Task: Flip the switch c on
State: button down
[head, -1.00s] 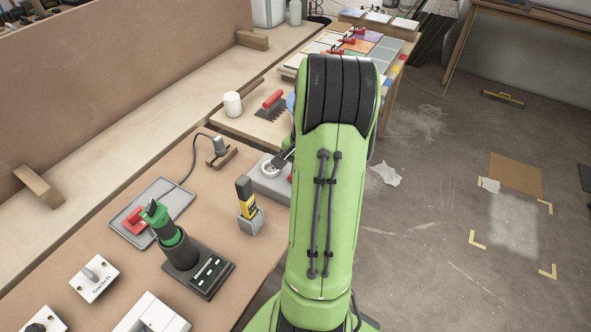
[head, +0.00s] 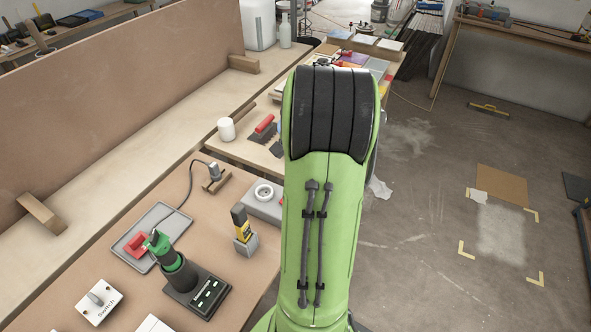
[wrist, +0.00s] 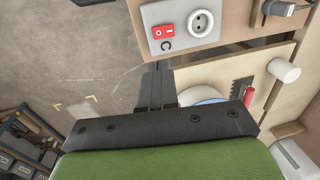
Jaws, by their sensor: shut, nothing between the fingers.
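Switch c is a small red rocker (wrist: 164,31) with a white mark at each end, on a grey box in the wrist view. The letter C is printed beside it. I cannot tell which way the rocker is pressed. The grey box (head: 258,208) also shows in the head view with its round socket; my arm hides its right part and the switch. My gripper (wrist: 158,68) is shut and empty in the wrist view. Its fingertips appear just below the box's edge in the picture, apart from the rocker. The head view hides my gripper behind my arm.
A round white socket (wrist: 200,22) shares the box. In the head view, a yellow-black tool (head: 241,222), a green-handled tool (head: 165,250) and a white switch block (head: 98,301) stand on the bench. Open floor lies to the right.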

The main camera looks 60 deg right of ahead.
jog(key=shift+w, duration=0.1)
jog(key=shift+t, duration=0.3)
jog(key=w+f+b, duration=0.1)
jog(key=f+b, duration=0.1)
jog(key=f, duration=0.2)
jog(key=w+f+b, duration=0.1)
jog(key=f+b, duration=0.1)
jog(key=f, duration=0.3)
jog(key=w+f+b, duration=0.1)
jog(key=f+b, duration=0.2)
jog(key=f, duration=0.1)
jog(key=shift+w+a+f, duration=0.15)
jog(key=shift+w+f, duration=0.2)
jog(key=shift+w+f, duration=0.1)
